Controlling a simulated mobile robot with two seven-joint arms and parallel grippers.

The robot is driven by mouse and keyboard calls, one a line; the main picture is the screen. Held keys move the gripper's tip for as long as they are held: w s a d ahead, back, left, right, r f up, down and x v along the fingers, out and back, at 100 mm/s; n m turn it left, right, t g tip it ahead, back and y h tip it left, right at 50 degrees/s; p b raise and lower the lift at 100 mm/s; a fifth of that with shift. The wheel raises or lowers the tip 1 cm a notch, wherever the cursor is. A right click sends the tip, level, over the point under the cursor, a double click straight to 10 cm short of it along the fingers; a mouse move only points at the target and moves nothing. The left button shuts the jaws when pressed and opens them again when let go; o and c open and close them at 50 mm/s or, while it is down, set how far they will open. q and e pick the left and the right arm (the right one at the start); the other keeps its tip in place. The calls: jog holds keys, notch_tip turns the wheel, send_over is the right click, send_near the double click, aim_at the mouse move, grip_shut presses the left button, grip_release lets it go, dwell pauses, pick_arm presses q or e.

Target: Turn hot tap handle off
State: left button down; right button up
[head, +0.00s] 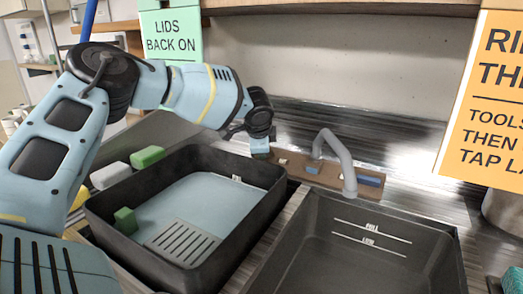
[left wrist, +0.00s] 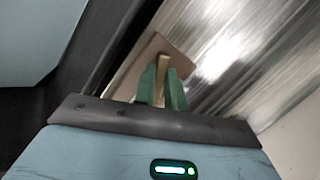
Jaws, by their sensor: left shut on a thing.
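My left gripper (head: 260,150) reaches over the far edge of the left basin to the left end of the brown tap plate (head: 330,175). In the left wrist view its green fingers (left wrist: 161,84) are shut on a small tan tap handle (left wrist: 164,62), which stands over the brown plate (left wrist: 133,72). The head view hides most of this handle behind the gripper. The grey curved spout (head: 335,150) rises from the plate and bends toward the right basin. A blue handle (head: 370,181) sits at the plate's right end. I cannot read any hot mark. My right gripper is not in view.
The left basin (head: 110,218) holds pale blue liquid, a slotted grey rack (head: 183,240) and a green block (head: 125,221). The dark right basin (head: 340,265) looks empty. Green (head: 147,156) and white (head: 110,175) blocks lie left. An orange sign (head: 490,100) hangs right.

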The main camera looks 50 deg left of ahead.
pick_arm(q)
jog(key=shift+m, duration=1)
jog(key=c, duration=1.5)
grip_release()
jog(key=shift+o, duration=0.2)
jog(key=shift+r, duration=0.1)
jog(key=v, duration=0.7)
jog(key=shift+s+d+p, duration=0.2)
jog(key=shift+s+p, duration=0.1)
jog(key=shift+p, duration=0.1)
jog(key=shift+r, duration=0.1)
